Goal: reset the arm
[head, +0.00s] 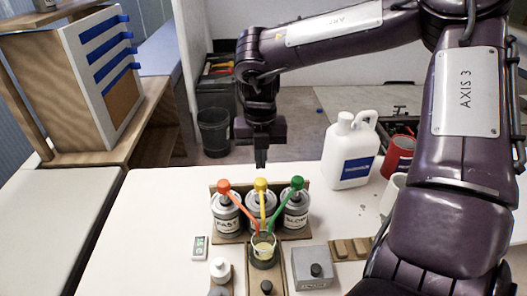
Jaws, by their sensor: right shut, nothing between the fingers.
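My right arm reaches in from the right side of the head view and bends down at the far edge of the white table. My right gripper (261,160) points down behind the pump cans, apart from them. It is shut with nothing in its fingers. My left gripper does not show.
Below it, cans marked FAST (227,226) and SLOW (295,221) flank another can, all with coloured pumps. A clear cup (264,249) stands in front. A white jug (349,158) and red can (399,154) stand right. The table's left part is clear.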

